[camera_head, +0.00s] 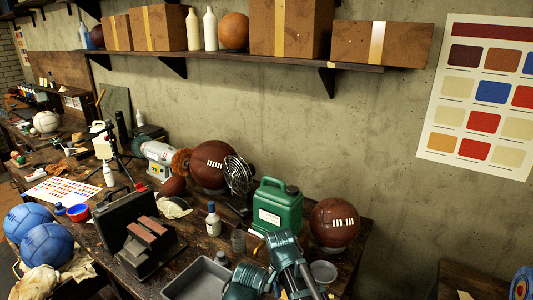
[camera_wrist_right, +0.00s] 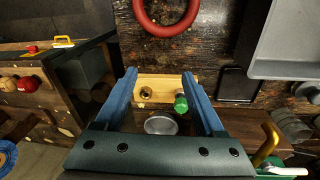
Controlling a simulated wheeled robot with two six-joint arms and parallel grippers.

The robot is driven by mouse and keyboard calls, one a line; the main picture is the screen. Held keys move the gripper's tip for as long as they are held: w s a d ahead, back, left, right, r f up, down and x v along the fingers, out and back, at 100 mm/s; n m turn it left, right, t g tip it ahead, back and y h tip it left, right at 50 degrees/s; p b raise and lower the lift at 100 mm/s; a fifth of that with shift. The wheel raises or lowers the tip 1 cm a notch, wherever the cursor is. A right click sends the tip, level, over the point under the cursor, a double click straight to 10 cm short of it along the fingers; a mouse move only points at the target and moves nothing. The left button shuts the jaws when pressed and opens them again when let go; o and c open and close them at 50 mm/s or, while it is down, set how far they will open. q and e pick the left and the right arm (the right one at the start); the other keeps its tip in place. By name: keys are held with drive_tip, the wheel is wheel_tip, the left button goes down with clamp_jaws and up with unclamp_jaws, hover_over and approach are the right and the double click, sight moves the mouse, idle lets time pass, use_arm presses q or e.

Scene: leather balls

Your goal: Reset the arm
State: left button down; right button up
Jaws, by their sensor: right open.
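My right gripper (camera_wrist_right: 159,78) shows in the right wrist view, with its two blue fingers spread apart. Nothing is held between them. Beyond the fingers, a light wooden block (camera_wrist_right: 163,82) carries a small brass piece (camera_wrist_right: 146,92) and a green-capped piece (camera_wrist_right: 181,103). A round pale dish (camera_wrist_right: 161,125) shows between the fingers, nearer the palm. In the head view, teal links of my arm (camera_head: 285,262) come in at the bottom edge, over the front of the bench, and no fingers show there. My left gripper is in neither view.
A green jug (camera_head: 276,207) and a brown leather ball (camera_head: 335,222) stand close behind my arm links. A grey tray (camera_head: 197,280) lies left of them, and a black case (camera_head: 125,220) stands farther left. A red ring (camera_wrist_right: 165,18) lies ahead in the wrist view.

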drive_tip(key=s+f+n+b, duration=0.3)
drive_tip(key=s+f+n, duration=0.1)
drive_tip(key=s+n, duration=0.7)
drive_tip(key=shift+s+n, duration=0.25)
drive_tip(key=shift+n, duration=0.15)
drive_tip(key=shift+a, duration=0.1)
